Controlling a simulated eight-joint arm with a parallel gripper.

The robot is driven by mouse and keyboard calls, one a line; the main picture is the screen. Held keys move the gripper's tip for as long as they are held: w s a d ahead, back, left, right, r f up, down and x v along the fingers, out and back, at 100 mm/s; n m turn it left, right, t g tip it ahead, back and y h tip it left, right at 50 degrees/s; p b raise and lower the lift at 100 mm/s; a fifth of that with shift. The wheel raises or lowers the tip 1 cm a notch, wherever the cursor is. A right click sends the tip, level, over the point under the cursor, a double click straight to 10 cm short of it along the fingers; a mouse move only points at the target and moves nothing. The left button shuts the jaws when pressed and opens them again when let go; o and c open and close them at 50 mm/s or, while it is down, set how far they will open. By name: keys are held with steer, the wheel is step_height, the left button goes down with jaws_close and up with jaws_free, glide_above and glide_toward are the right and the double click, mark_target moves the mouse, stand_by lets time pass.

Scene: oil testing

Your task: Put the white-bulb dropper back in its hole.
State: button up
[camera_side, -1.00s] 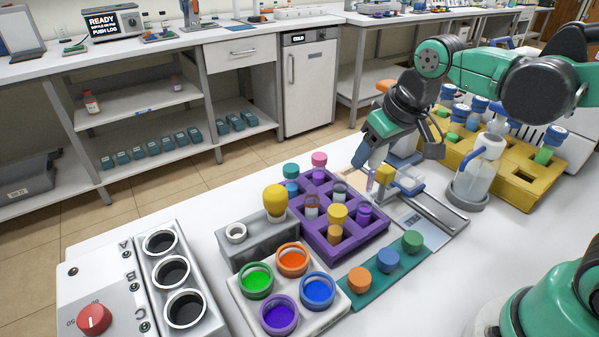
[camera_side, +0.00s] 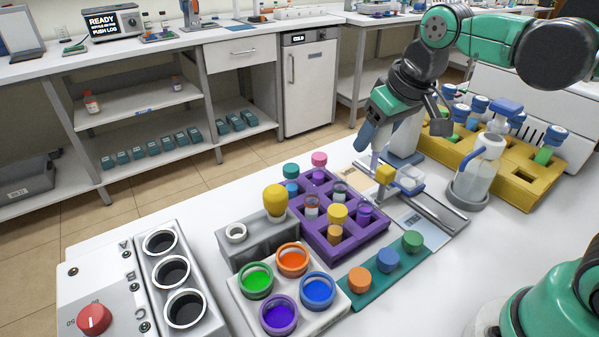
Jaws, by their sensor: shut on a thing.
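My gripper (camera_side: 376,143) points down, above the slide stand behind the purple rack. Its jaws are shut on a thin, pale purplish dropper (camera_side: 375,163), whose tip shows below the fingers. The fingers hide its bulb, so I cannot see the bulb's colour. The grey dropper holder (camera_side: 262,247) stands at the middle left of the bench. A yellow-bulb dropper (camera_side: 275,201) stands upright in its right part. A white-rimmed hole (camera_side: 236,233) in its left part looks empty.
The purple rack (camera_side: 345,250) with several capped vials lies between gripper and holder. Open coloured pots (camera_side: 292,260) stand in front of the holder. A wash bottle (camera_side: 480,170) stands to the right.

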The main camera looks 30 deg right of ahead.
step_height(320, 180, up, 5)
steer(key=shift+a+f, duration=0.1)
steer(key=w+a+n+y, duration=0.1)
steer(key=w+a+n, duration=0.3)
steer(key=a, duration=0.6)
steer(key=n+y, duration=0.1)
steer(key=n, duration=0.1)
glide_above(229, 229)
step_height(229, 229, down, 5)
steer(key=shift+g, duration=0.3)
steer(key=shift+s+d+f, duration=0.15)
steer(key=shift+s+f, duration=0.05)
steer(key=shift+f, duration=0.85)
steer(key=shift+s+d+f, duration=0.1)
steer(key=shift+s+f, duration=0.05)
steer(key=shift+f, duration=0.9)
steer(key=shift+f, duration=3.4)
steer(key=shift+s+r, duration=0.1)
steer(key=shift+s, duration=0.1)
steer(key=o, duration=0.8)
steer(key=shift+o, duration=0.2)
